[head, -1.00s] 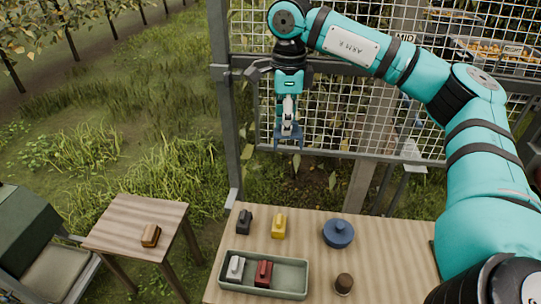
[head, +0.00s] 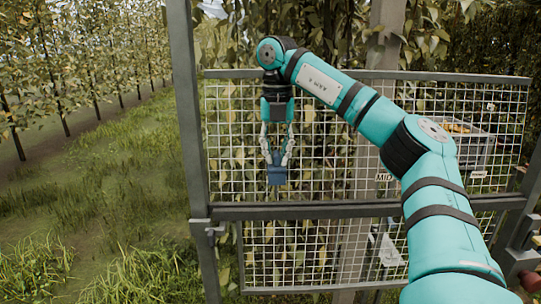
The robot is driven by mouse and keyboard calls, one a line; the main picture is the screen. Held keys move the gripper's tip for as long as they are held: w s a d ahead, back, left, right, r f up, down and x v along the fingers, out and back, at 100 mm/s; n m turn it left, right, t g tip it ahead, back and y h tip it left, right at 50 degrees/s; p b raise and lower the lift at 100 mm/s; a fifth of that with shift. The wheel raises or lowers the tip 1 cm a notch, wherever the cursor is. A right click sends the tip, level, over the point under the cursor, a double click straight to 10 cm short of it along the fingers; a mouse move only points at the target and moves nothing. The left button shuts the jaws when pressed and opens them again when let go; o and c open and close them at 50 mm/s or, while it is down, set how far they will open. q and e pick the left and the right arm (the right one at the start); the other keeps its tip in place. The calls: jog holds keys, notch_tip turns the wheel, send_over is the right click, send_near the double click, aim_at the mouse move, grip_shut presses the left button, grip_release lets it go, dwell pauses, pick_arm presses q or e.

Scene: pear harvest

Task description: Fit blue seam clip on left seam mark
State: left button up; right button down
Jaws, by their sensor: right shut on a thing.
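My right gripper (head: 277,160) hangs pointing down in front of the upper wire mesh panel (head: 335,150). It is shut on the blue seam clip (head: 277,175), which sits between its fingertips. The clip is above the grey horizontal rail (head: 340,210), about level with the "MID" label (head: 384,178) to its right. I cannot tell whether the clip touches the mesh. I cannot make out a left seam mark. My left gripper is not in view.
A grey post (head: 188,130) stands left of the gripper. A second label (head: 478,174) hangs further right, near a crate of yellowish fruit (head: 462,142) behind the mesh. Leafy trees stand behind, and open grass lies to the left.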

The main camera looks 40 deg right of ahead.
aim_at(276, 169)
jog(key=shift+s+f, duration=0.45)
jog(key=shift+f, duration=0.4)
jog(key=f, duration=0.1)
jog(key=w+f, duration=0.1)
jog(key=shift+f, duration=0.3)
jog(key=shift+s+f, duration=0.15)
jog(key=shift+f, duration=0.65)
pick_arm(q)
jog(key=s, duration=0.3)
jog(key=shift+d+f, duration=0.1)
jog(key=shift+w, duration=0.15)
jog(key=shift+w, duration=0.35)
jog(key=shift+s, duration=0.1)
